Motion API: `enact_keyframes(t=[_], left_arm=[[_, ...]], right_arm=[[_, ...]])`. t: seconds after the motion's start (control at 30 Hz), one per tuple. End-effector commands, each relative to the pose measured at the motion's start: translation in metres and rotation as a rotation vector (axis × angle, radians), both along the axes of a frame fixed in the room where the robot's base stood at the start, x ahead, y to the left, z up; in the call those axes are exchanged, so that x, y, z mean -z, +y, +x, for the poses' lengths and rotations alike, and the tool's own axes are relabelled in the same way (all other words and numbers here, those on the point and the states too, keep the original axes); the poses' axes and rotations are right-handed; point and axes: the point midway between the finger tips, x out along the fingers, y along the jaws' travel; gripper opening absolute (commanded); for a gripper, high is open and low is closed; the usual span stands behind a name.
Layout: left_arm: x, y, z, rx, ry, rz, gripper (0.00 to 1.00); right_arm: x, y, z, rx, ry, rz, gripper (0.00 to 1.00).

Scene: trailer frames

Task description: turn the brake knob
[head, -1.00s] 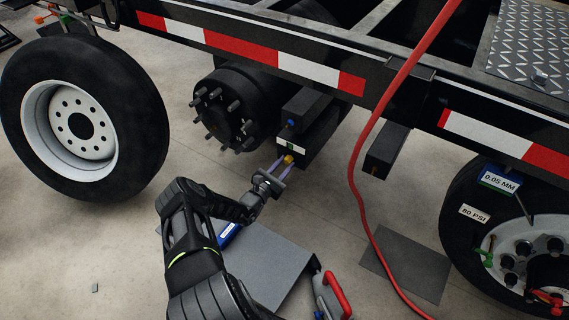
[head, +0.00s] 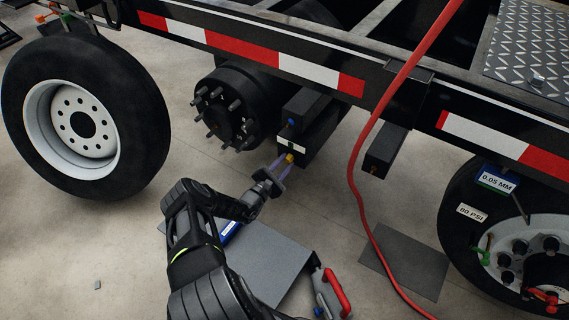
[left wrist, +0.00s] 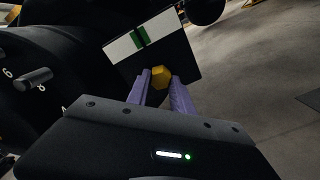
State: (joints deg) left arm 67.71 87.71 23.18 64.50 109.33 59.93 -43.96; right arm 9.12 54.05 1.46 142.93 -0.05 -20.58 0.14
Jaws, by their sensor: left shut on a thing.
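The brake knob (head: 289,158) is a small yellow faceted knob on the lower front of a black box (head: 318,137) under the trailer frame. In the left wrist view the knob (left wrist: 161,77) sits between the tips of two purple fingers, below a white label with green marks (left wrist: 141,37). My left gripper (head: 282,166) is shut on the knob. In the left wrist view the gripper (left wrist: 161,84) shows from behind, with its fingers at both sides of the knob. My right gripper is not in view.
A bare hub with studs (head: 222,120) is left of the box. A wheel (head: 82,120) stands at the far left, another (head: 520,245) at the right. A red hose (head: 360,165) hangs right of the knob. A grey panel (head: 270,262) lies below my arm.

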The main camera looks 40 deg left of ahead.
Motion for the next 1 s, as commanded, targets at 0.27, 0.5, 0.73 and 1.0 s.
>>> enact_keyframes(t=[0.27,0.5,0.73,1.0], left_arm=[[0.0,0.0,0.0,0.001,0.0,-0.002,0.36],[0.0,0.0,0.0,0.0,0.0,-0.002,0.49],[0.0,0.0,-0.003,0.0,0.0,-0.002,0.49],[-0.002,-0.003,-0.036,-0.001,0.003,-0.002,0.49]], right_arm=[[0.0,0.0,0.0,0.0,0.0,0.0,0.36],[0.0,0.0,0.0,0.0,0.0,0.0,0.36],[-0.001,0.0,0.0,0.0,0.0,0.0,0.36],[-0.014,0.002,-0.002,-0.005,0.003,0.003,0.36]])
